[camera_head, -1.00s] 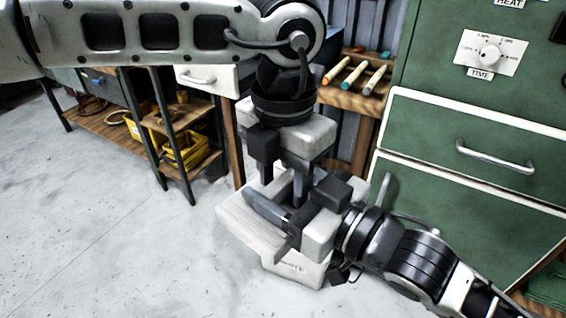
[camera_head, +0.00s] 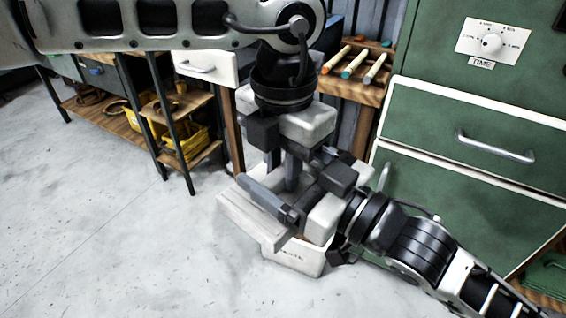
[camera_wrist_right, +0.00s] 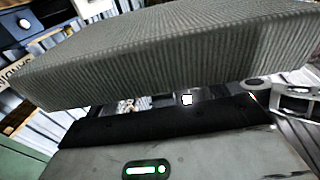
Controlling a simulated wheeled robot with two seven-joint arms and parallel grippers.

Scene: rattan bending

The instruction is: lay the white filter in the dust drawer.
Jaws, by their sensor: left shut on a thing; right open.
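A pale slab, apparently the white filter (camera_head: 248,219), lies tilted below my grippers in the head view. A ribbed side of it fills the upper right wrist view (camera_wrist_right: 160,65). A white box with a label, apparently the dust drawer (camera_head: 292,262), is directly under and beside it; its inside is mostly hidden. My left gripper (camera_head: 291,180) points down from above and is shut, apparently on the filter; its tips are partly covered. My right gripper (camera_head: 283,188) comes from the lower right and is open, one grey finger crossing above the slab.
A green cabinet (camera_head: 450,195) with drawers stands close at the right, near my right arm. A wooden shelf with coloured tools (camera_head: 357,88) and a rack with yellow bins (camera_head: 185,143) stand behind. The pale floor (camera_head: 110,230) at the left is clear.

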